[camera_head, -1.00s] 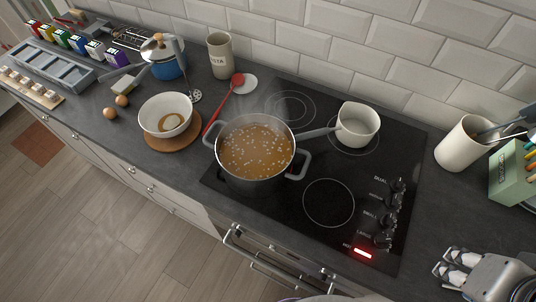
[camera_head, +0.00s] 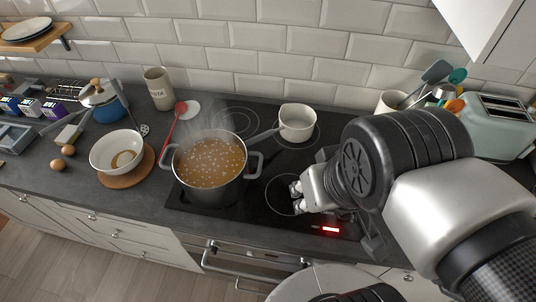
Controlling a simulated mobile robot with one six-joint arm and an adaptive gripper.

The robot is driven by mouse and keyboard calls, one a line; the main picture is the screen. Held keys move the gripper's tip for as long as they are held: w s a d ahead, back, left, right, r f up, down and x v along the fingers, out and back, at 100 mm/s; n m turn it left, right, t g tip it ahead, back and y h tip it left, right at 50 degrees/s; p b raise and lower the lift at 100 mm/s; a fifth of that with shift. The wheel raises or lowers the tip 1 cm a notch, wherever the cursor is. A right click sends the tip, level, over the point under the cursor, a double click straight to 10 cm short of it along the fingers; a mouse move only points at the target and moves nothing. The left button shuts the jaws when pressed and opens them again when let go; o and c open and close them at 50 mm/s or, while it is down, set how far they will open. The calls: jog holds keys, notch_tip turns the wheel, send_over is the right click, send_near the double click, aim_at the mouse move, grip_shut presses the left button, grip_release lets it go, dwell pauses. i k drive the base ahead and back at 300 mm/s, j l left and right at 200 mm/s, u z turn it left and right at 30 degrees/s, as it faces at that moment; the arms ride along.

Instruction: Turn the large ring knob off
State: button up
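The black glass hob (camera_head: 258,206) is set in the slate worktop. Its control knobs, in view at its right side earlier, are now hidden behind my arm and gripper, so I cannot see how the large ring knob is turned. A red light (camera_head: 331,230) glows at the hob's front edge. My gripper (camera_head: 297,197) is over the right front of the hob, beside an empty ring. Its two fingertips look apart with nothing between them. A large pot (camera_head: 209,187) of steaming brown soup stands on the front left ring.
A cream saucepan (camera_head: 297,124) stands on the back right ring, its handle pointing at the pot. A white bowl (camera_head: 117,153), a red spoon (camera_head: 172,128) and a pasta jar (camera_head: 159,89) lie left. A toaster (camera_head: 497,127) and utensil crock (camera_head: 390,103) stand back right.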

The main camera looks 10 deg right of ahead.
aim_at(343, 217)
jog(key=j+z, duration=0.25)
jog(key=z, duration=0.15)
jog(key=j+z, duration=0.25)
jog(key=z, duration=0.2)
